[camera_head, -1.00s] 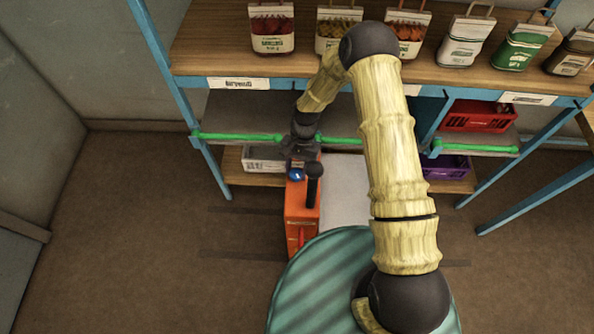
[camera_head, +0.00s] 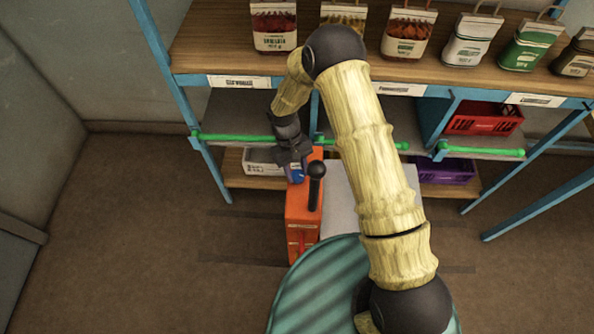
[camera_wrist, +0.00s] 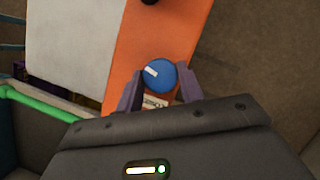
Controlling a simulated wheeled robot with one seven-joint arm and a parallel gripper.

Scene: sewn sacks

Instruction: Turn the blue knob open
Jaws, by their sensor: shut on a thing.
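The blue knob (camera_wrist: 162,80) is round, with a short white mark on its face pointing toward the upper left in the wrist view. It sits on an orange box (camera_wrist: 160,35), and a small printed label lies partly hidden just below it. My gripper (camera_wrist: 158,88) has one finger on each side of the knob and is shut on it. In the head view the orange box (camera_head: 301,218) stands on the floor in front of the shelf, and my gripper (camera_head: 295,170) reaches down onto its far end, mostly covering the knob.
A black-topped lever (camera_head: 316,172) rises from the box close beside my gripper. A pale panel (camera_head: 345,190) lies to the right. A green rail (camera_head: 240,138) runs along the shelf behind. Sacks (camera_head: 408,32) stand on the top shelf; red (camera_head: 483,118) and purple (camera_head: 445,170) crates sit below.

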